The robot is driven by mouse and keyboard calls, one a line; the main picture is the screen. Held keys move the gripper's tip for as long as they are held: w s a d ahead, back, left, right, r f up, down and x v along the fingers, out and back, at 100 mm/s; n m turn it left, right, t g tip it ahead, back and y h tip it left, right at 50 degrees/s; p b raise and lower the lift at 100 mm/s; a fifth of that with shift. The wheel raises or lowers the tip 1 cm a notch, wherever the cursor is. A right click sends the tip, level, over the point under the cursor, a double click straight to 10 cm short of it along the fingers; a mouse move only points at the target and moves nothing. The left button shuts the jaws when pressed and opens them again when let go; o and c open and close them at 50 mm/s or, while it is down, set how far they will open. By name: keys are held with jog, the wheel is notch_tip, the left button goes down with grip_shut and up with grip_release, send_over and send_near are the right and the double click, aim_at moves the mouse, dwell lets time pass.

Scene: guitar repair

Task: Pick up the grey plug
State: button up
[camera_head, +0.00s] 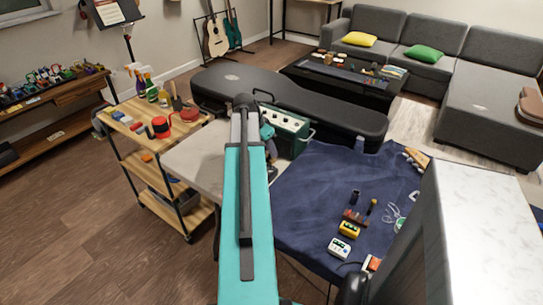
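I cannot pick out a grey plug for certain. A small grey-blue upright object (359,144) stands at the far edge of the dark blue cloth (310,190), too small to identify. A short dark cylinder (355,197) stands on the cloth. A teal beam with a dark strip, which looks like part of my own arm, rises through the middle of the view and hides part of the table. I cannot make out my gripper's fingers.
A yellow pedal (349,230) and a white pedal (339,248) sit on the cloth. A green amplifier (287,132) and a black guitar case (310,105) lie beyond. A wooden cart (150,160) stands left. A pale marbled surface (490,230) blocks the right. Wooden floor is clear at lower left.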

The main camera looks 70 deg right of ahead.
jog(key=shift+s+d+f, duration=0.15)
jog(key=shift+d+f, duration=0.05)
jog(key=shift+f, duration=0.4)
grip_shut()
